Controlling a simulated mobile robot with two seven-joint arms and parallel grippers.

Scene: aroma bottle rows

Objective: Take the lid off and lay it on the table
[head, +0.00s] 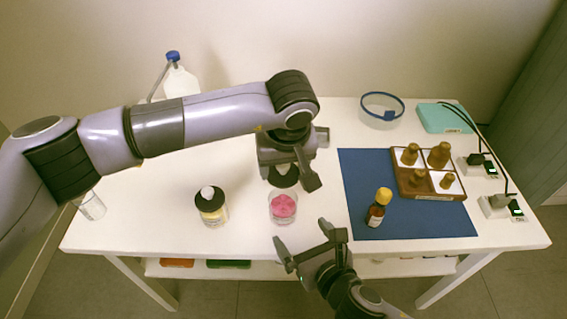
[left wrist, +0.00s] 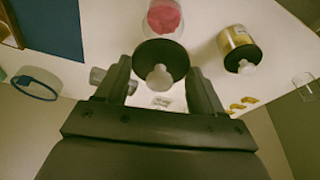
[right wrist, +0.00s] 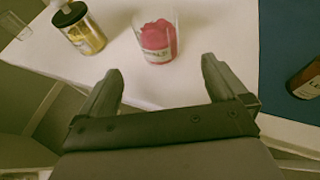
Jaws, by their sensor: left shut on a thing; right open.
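A black disc lid with a white knob (head: 284,176) is held by my left gripper (head: 290,180), which is shut on it. In the left wrist view the lid (left wrist: 150,52) sits between the fingers, knob toward the camera. The glass jar with pink contents (head: 283,207) stands uncovered on the white table (head: 150,215), just in front of the lid in the head view. The lid's exact height is hard to tell. My right gripper (head: 303,238) is open and empty at the front edge, near the pink jar, which shows in the right wrist view (right wrist: 157,40).
A yellow jar with a black lid (head: 212,208) stands left of the pink jar. A blue mat (head: 365,190) at right holds a small brown bottle (head: 377,212) and a wooden tray (head: 432,195) with several brown bottles. A clear glass (head: 92,207) stands far left.

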